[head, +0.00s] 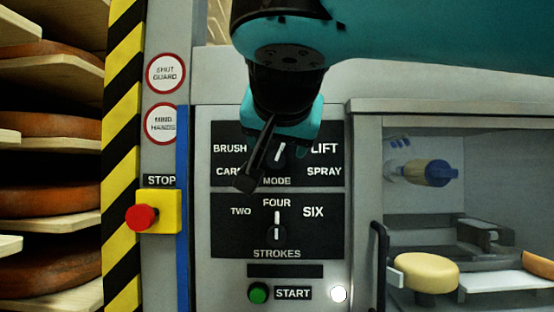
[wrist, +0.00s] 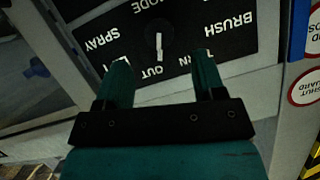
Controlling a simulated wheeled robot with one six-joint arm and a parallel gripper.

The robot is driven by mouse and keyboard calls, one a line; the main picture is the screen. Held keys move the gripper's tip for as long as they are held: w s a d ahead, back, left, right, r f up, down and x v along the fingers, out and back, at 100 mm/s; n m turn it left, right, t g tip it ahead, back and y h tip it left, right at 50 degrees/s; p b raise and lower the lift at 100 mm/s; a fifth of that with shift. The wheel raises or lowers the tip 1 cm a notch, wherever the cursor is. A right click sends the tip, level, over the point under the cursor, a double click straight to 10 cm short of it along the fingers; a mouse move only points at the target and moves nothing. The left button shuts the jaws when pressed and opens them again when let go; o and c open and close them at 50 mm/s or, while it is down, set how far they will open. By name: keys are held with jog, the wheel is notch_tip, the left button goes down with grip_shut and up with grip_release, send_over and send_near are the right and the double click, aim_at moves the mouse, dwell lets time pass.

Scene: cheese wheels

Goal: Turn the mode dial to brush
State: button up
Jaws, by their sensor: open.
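The mode dial (head: 279,152) is a small dark knob with a pale bar on a black panel (head: 335,130), partly hidden by my gripper in the head view. Its bar leans slightly right of upright there. In the wrist view the dial (wrist: 159,43) appears upside down, its bar near vertical, not towards the BRUSH label (wrist: 230,27). BRUSH (head: 230,149) is left of the dial in the head view. My gripper (wrist: 160,62) is open and empty, its teal fingers on either side of the dial's line in the wrist view. I cannot tell its distance from the panel.
Below is the strokes dial (head: 277,232), pointing at FOUR. A red stop button (head: 142,217) is at left and a green start button (head: 258,293) at bottom. A recess at right holds a cheese wheel (head: 427,272), beside a dark handle (head: 379,270).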

aim_at(277, 155)
jog(key=x, duration=0.6)
jog(key=shift+w+f, duration=0.1)
jog(key=shift+w, duration=0.15)
jog(key=shift+c, duration=0.2)
jog(key=c, duration=0.9)
